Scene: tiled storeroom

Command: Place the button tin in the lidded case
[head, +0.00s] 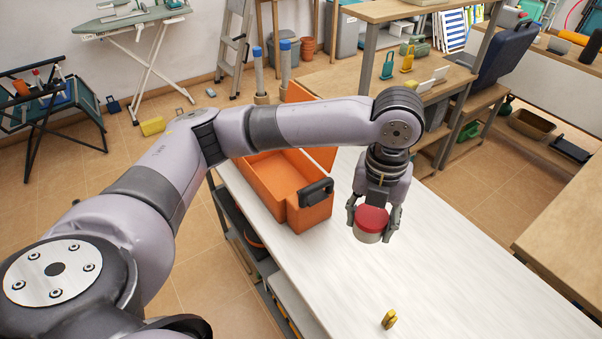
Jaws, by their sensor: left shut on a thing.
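The button tin (370,222) is a short round tin with a red top and a pale side. My left gripper (374,220) is shut on it and holds it over the white table, to the right of the case. The lidded case (310,214) is an orange box with a dark handle on its front. Its lid (298,95) stands open at the back. The inside that shows looks empty. My left arm crosses in front of the case's back part and hides some of it. My right gripper is not in view.
A small yellow object (389,319) lies near the front of the white table (450,260). The table top right of the case is otherwise clear. A wooden shelf unit (440,75) with several items stands behind. A wooden table (570,215) stands at the right.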

